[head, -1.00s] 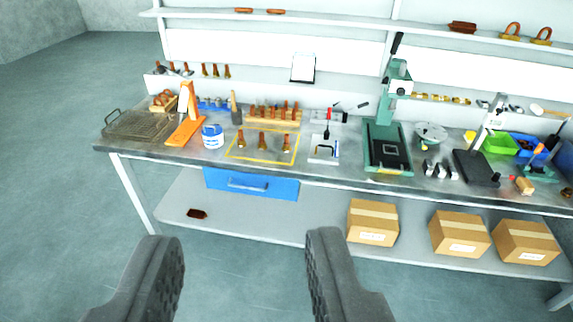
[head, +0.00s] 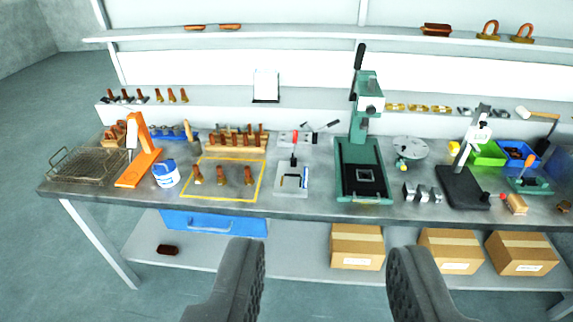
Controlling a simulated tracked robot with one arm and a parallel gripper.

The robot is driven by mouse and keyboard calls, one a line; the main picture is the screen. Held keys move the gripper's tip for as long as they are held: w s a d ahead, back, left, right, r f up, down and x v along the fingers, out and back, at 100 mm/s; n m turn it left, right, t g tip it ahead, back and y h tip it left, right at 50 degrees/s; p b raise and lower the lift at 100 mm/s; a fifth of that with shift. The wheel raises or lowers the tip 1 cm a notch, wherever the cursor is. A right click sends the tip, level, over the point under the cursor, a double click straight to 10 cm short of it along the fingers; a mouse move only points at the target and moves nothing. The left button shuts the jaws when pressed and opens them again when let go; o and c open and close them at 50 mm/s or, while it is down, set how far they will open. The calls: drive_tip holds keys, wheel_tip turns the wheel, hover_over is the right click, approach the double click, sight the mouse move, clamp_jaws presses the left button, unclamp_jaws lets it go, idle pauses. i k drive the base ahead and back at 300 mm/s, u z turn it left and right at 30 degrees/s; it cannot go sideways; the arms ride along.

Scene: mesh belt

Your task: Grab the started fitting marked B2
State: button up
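Three copper-coloured fittings stand upright inside a yellow outlined rectangle (head: 222,200) on the bench: a left one (head: 197,175), a middle one (head: 221,175) and a right one (head: 248,175). No B2 marking is readable at this distance, so I cannot tell which fitting carries it. My gripper (head: 326,275) is open and empty in the foreground, its two dark fingers wide apart. It is well short of the bench, and in the picture it lies below and to the right of the fittings.
A wooden rack (head: 238,139) of similar fittings stands behind the rectangle. A white and blue tin (head: 166,174) and an orange stand (head: 140,152) are to its left. A white fixture (head: 292,179) and a green press (head: 361,170) are to its right. A shelf overhangs the back.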

sight(249, 183)
drive_tip(key=i, duration=1.6)
drive_tip(key=u, duration=0.55)
